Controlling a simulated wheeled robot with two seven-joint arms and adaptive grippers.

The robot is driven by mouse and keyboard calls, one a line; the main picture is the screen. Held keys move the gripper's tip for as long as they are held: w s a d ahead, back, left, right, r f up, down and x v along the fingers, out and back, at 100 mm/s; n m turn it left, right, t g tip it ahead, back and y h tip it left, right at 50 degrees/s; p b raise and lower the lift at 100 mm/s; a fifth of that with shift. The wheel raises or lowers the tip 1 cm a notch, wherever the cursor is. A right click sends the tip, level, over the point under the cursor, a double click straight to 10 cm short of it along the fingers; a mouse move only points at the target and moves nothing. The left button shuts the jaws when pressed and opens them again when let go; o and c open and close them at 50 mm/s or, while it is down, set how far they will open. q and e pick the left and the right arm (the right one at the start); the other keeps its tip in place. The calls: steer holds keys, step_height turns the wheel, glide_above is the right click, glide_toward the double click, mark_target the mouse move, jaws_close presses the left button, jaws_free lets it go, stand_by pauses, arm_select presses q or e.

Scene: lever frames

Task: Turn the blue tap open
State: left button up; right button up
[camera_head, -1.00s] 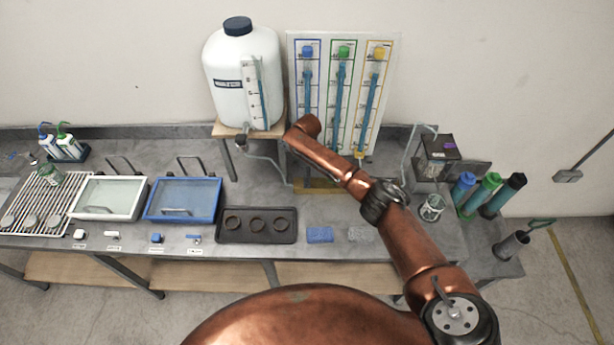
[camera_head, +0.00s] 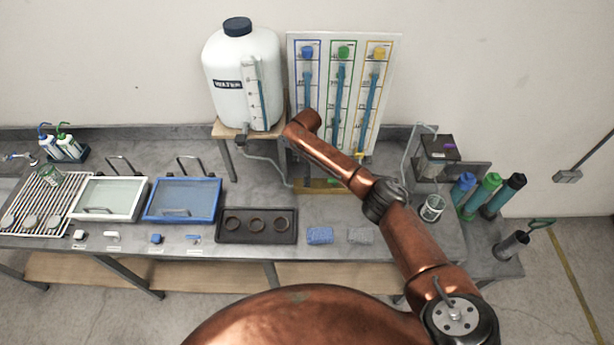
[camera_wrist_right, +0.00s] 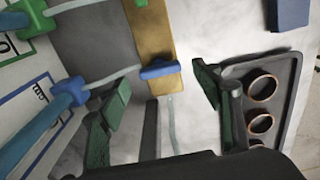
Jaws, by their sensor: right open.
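The blue tap handle (camera_wrist_right: 160,70) sits on a brass bar (camera_wrist_right: 148,35) in the right wrist view. My right gripper (camera_wrist_right: 158,98) is open there, one green-padded finger left of the handle and one right of it. The handle lies between and just beyond the fingertips; I see no contact. In the head view the brass bar (camera_head: 318,186) shows below the three-column board (camera_head: 345,95). My right arm covers part of that area, and I cannot make out the blue tap or the right gripper there. My left gripper is not in view.
A white water tank (camera_head: 243,80) stands on a stand left of the board. A dark tray with three rings (camera_head: 258,239) lies in front. A blue sponge (camera_head: 320,235) and a grey one (camera_head: 360,235) lie beside it.

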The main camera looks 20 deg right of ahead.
step_height(320, 180, up, 10)
steer(key=shift+f, duration=0.15)
stand_by(0.5)
